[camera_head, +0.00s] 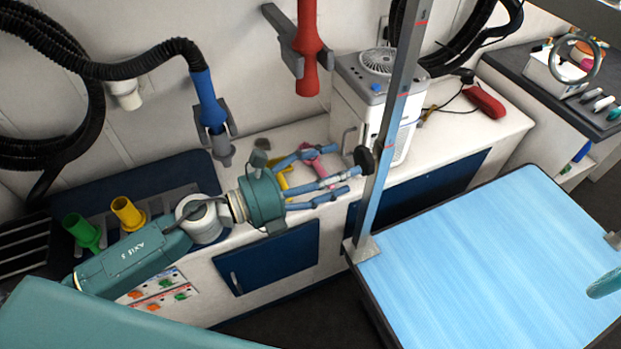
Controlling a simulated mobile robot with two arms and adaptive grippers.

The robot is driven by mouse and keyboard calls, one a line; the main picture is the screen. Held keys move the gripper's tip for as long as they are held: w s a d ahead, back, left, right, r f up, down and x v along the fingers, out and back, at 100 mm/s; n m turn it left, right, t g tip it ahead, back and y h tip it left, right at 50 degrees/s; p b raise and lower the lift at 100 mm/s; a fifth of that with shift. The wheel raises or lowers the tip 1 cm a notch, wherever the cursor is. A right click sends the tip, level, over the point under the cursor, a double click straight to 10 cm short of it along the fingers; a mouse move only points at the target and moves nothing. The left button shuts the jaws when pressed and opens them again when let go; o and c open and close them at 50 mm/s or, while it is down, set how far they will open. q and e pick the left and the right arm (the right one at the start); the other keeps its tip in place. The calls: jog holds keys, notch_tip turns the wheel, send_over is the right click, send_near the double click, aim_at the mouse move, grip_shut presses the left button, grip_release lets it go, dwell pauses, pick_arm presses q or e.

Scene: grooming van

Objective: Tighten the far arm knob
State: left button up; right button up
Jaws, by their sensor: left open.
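A black arm knob (366,158) sits on the left side of the upright metal post (386,130), which is fixed at the corner of the blue-topped grooming table (490,270). My left gripper (343,173) reaches in from the left with its blue fingers spread and pointing at the knob. The fingertips are close to the knob on its left. Whether any finger touches it I cannot tell. Nothing is seen held between the fingers. My right gripper is not in view; only a teal part of mine shows at the right edge.
Behind the fingers is a white counter (510,125) with a white fan-topped unit (375,95), a red object (485,101) and pink and yellow items. Green (82,231) and yellow nozzles (128,213) stand at left. A blue-and-black hose nozzle (209,105) hangs above my left arm.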

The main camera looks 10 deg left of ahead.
pick_arm(q)
jog(key=v, duration=0.6)
jog(key=shift+s+a, duration=0.2)
jog(key=shift+s, duration=0.05)
